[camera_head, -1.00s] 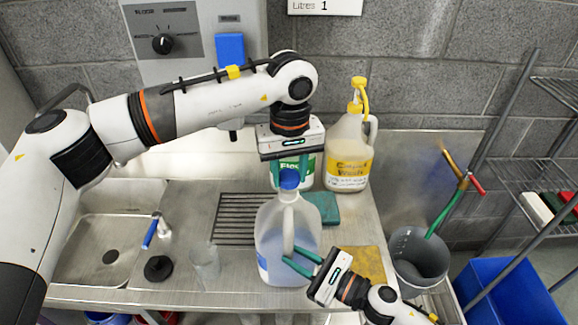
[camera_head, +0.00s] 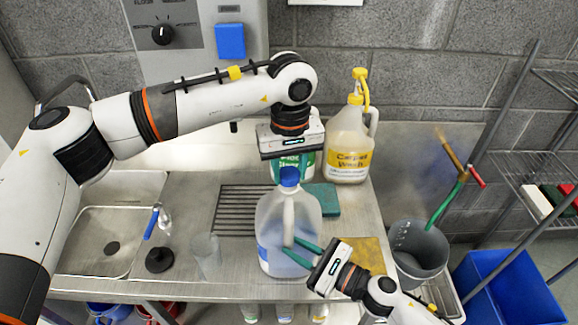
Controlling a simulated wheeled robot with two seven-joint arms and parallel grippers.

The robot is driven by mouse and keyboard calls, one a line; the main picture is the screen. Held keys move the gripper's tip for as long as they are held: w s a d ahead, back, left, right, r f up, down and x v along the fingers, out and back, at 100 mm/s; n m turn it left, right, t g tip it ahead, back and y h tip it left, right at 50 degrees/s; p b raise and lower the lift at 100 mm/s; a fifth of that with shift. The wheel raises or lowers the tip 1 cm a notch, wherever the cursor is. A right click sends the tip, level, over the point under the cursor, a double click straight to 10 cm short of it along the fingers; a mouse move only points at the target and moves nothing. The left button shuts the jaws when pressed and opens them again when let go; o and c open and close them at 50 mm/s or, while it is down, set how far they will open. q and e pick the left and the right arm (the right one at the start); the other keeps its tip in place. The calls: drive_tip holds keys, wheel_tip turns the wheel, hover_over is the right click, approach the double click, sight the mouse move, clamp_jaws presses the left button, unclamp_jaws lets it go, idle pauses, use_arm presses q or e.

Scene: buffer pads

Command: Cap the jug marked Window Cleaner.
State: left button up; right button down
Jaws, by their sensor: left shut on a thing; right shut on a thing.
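A translucent jug (camera_head: 272,222) with pale blue liquid stands upright on the steel counter; the writing on its partly seen label is not readable. A blue cap (camera_head: 289,176) is at the top of its neck; I cannot tell whether it is seated or threaded. My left gripper (camera_head: 290,168) points down from above and is shut on the cap, its fingers hard to tell from the green-labelled container behind. My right gripper (camera_head: 300,251) comes from the lower right, its green fingers shut on the jug's handle side.
A Carpet Wash jug (camera_head: 347,150) with a yellow pump stands behind right. A clear cup (camera_head: 207,256) and black plug (camera_head: 159,260) are left, near the sink (camera_head: 100,245). A teal sponge (camera_head: 325,199) and yellow cloth (camera_head: 362,252) lie right. A grey bucket (camera_head: 418,252) stands beyond.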

use_arm(q)
drive_tip(key=shift+f, duration=0.55)
idle(0.4)
drive_tip(key=m, duration=0.7)
drive_tip(key=shift+a, duration=0.15)
drive_tip(key=m, duration=0.6)
drive_tip(key=shift+a, duration=0.1)
drive_tip(key=o, duration=0.9)
drive_tip(key=shift+o, duration=0.2)
drive_tip(key=shift+r, duration=2.25)
drive_tip(key=shift+c, duration=0.4)
